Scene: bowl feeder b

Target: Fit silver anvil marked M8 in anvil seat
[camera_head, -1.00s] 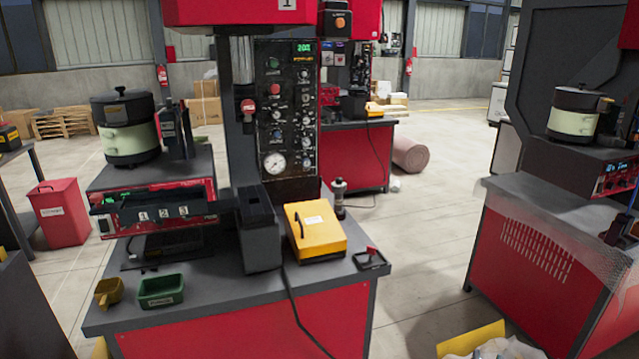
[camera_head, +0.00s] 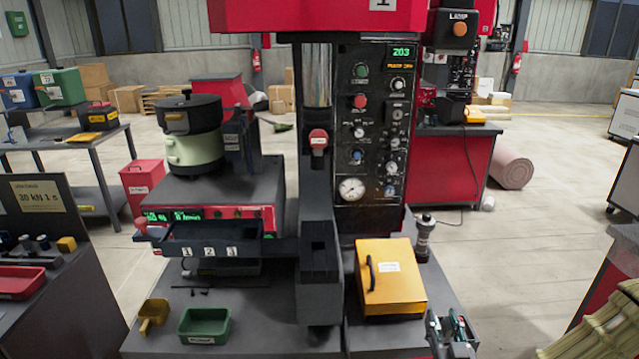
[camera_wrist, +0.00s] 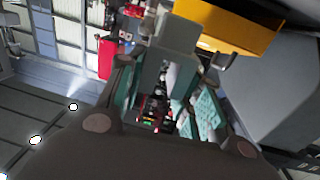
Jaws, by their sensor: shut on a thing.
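My gripper (camera_head: 452,330) is at the bottom right of the head view, by the front right of the press bench. In the wrist view its teal-padded fingers (camera_wrist: 168,98) are shut on a plain grey block (camera_wrist: 172,40), seemingly the silver anvil. No M8 mark can be read. The press stands in the head view with a bright ram (camera_head: 317,75) above a dark grey pedestal (camera_head: 320,292) with a recess in its top. This may be the anvil seat. The gripper is right of the pedestal and apart from it.
A yellow case (camera_head: 405,290) lies between the pedestal and my gripper. A dark cylindrical fitting (camera_head: 424,238) stands behind it. A green bin (camera_head: 204,326) and yellow scoop (camera_head: 153,315) are at the front left. A numbered tray (camera_head: 260,245) juts out left of the pedestal.

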